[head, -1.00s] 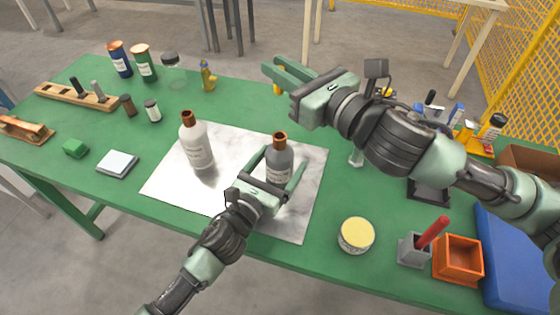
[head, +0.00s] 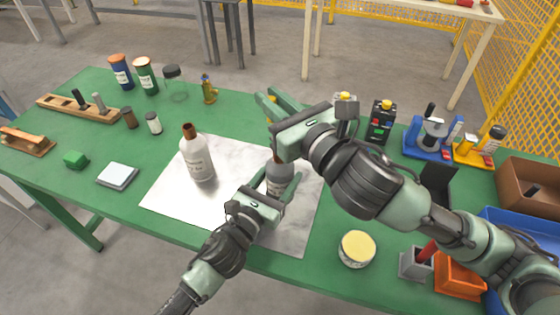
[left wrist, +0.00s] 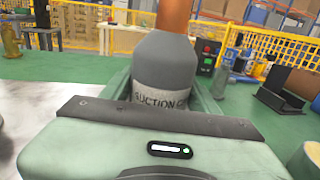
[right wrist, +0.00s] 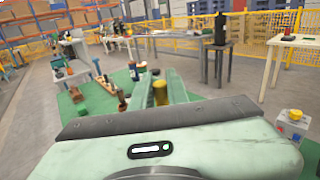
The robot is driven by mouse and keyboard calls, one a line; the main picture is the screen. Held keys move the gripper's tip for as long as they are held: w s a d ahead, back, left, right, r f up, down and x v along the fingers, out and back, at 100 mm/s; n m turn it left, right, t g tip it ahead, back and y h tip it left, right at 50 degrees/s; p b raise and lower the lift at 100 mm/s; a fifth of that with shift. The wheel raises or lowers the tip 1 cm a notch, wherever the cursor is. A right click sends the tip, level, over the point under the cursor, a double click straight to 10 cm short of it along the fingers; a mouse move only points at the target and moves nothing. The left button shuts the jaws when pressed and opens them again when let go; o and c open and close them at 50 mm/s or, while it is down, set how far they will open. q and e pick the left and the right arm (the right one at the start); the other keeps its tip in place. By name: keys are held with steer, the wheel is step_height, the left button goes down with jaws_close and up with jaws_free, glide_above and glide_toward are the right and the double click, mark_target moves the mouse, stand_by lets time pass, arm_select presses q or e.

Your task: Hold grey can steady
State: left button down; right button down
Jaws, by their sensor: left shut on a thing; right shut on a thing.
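The grey can (head: 281,172) stands upright on the pale sheet (head: 232,213). My left gripper (head: 278,184) is shut around its body. In the left wrist view the grey can (left wrist: 164,72) sits between the fingers, with a label reading "SUCTION" and a copper-coloured neck (left wrist: 173,15) rising out of frame. My right gripper (head: 268,97) is above and beyond the grey can; its body hides the top of the neck in the head view. It is shut on a small yellow piece (right wrist: 160,92), mostly hidden by the fingers.
A white can (head: 198,160) with a copper neck stands left of the grey can on the sheet. A yellow-lidded jar (head: 357,248), a grey holder (head: 415,264) and an orange box (head: 460,278) stand at the front right. The green table (head: 130,210) is clear at front left.

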steer(key=shift+s+f+m+h, duration=0.15)
steer(key=shift+f+m+h, duration=0.3)
steer(key=shift+h, duration=0.25)
steer(key=shift+m+t+h, duration=0.4)
steer(key=shift+m+h, duration=0.15)
steer(key=shift+h, duration=0.15)
steer(key=f, duration=0.2)
steer(key=d+f, duration=0.1)
steer(key=f, duration=0.1)
steer(key=w+f, duration=0.1)
steer(key=shift+d+f, duration=0.25)
steer(key=shift+f, duration=2.4)
steer(key=shift+f, duration=0.15)
steer(key=c, duration=1.4)
jaws_free()
